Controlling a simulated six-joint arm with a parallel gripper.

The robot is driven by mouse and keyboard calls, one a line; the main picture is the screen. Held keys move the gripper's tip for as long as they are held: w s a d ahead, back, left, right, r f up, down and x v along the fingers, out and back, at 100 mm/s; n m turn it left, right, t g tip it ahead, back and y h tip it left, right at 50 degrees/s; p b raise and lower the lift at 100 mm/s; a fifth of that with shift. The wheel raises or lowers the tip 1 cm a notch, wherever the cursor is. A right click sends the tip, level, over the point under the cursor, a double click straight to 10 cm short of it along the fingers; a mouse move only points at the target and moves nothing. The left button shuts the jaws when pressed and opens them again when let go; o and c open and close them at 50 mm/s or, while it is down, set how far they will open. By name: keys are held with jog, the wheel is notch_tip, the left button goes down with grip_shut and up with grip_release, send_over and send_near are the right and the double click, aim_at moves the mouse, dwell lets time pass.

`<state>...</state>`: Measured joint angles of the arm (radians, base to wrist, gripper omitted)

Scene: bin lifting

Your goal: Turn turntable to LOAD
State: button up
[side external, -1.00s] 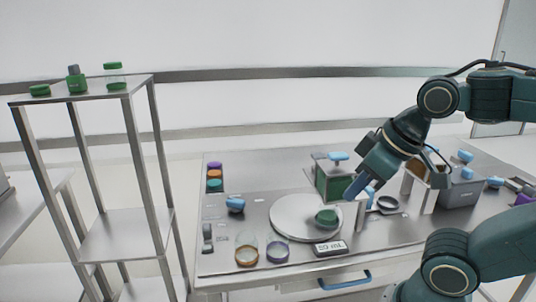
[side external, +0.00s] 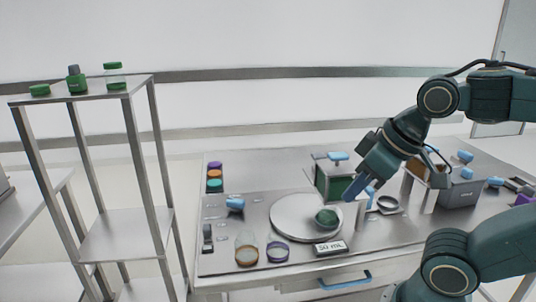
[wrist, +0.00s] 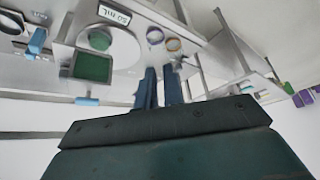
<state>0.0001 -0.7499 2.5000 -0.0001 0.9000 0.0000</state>
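The turntable (side external: 288,220) is a pale round disc on the steel worktop. A dark green round item (side external: 326,217) sits on its right front part. The disc (wrist: 124,49) and green item (wrist: 100,39) also show in the wrist view. My gripper (side external: 359,192) points down and left, above the worktop to the right of the disc. In the wrist view its two blue fingers (wrist: 159,88) stand apart with nothing between them. The gripper looks apart from the turntable. I cannot read any LOAD mark.
A green-filled box (side external: 334,182) with a blue handle stands behind the disc, close to my gripper. A grey bin (side external: 462,192) is at right, a shelf rack (side external: 125,235) at left.

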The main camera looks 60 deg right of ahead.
jog(key=o, duration=0.7)
jog(key=shift+w+r, duration=0.2)
jog(key=shift+w, duration=0.05)
jog(key=shift+c, duration=0.2)
jog(key=w+d+r+n+g, duration=0.15)
jog(key=w+r, duration=0.25)
jog(key=w, duration=0.7)
jog(key=n+g, duration=0.3)
jog(key=g, duration=0.1)
send_over(236, 200)
notch_tip(236, 200, down, 13)
jog(key=shift+w+d+f+m, duration=0.1)
jog(key=shift+d+f+m, duration=0.05)
jog(key=shift+f+m, duration=0.1)
notch_tip(236, 200, down, 14)
jog(key=shift+r, duration=0.1)
